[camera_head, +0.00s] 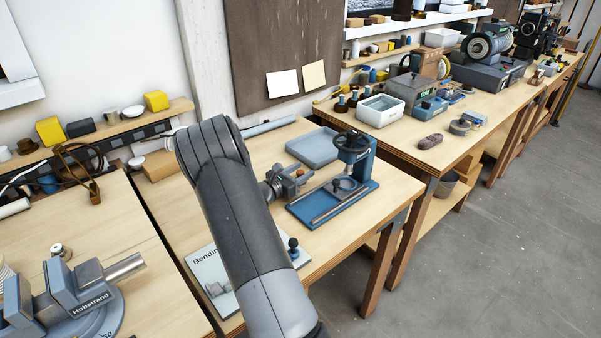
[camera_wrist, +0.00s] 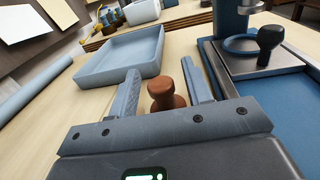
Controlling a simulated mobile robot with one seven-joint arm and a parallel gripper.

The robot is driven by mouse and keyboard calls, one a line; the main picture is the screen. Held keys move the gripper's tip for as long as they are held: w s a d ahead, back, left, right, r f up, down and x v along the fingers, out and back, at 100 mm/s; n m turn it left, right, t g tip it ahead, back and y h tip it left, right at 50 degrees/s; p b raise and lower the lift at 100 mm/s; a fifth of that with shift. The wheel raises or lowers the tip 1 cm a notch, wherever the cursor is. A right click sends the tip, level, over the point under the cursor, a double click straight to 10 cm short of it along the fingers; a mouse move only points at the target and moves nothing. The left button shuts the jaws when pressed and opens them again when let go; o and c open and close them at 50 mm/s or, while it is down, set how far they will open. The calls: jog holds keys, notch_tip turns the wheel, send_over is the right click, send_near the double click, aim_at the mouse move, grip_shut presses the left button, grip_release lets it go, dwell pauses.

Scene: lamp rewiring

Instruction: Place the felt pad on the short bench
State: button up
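My gripper (camera_wrist: 163,92) is open above the middle bench (camera_head: 345,225), low and close to its top. A reddish-brown knob-shaped piece (camera_wrist: 166,94) shows between the fingers in the wrist view, with a gap on both sides. Its brown top also shows by the gripper in the head view (camera_head: 300,172). A dark brown rounded block (camera_head: 430,141) lies on the bench at the right. I cannot tell which of these, if either, is the felt pad. The middle bench looks shorter than the long bench (camera_head: 480,118) behind it.
A blue-grey tray (camera_head: 312,148) and a blue hand press (camera_head: 335,203) stand near my gripper; both show in the wrist view, the tray (camera_wrist: 120,58) left, the press right. A bending sheet (camera_head: 207,265) lies at the front. A vise (camera_head: 70,290) is on the left bench.

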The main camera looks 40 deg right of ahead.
jog(key=shift+r, duration=0.1)
jog(key=a, duration=0.8)
jog(key=s+a, duration=0.1)
jog(key=a, duration=0.2)
jog(key=shift+a+r, duration=0.1)
jog(key=shift+a, duration=0.3)
jog(key=s+a+r+m+g+y, duration=0.2)
jog(key=s+a+r+m+y, duration=0.25)
jog(key=s, duration=0.25)
jog(key=s+a+r+m+g+y, duration=0.1)
jog(key=s+a+r+m+y, duration=0.2)
jog(key=s+r+m, duration=0.3)
jog(key=s+a+r+m+t+y, duration=0.3)
jog(key=s+a, duration=0.4)
jog(key=a, duration=0.3)
jog(key=s+a+r+m+t+y, duration=0.4)
jog(key=s+a+y, duration=0.3)
jog(key=a, duration=0.4)
jog(key=shift+s+r+m, duration=0.5)
jog(key=shift+m, duration=0.15)
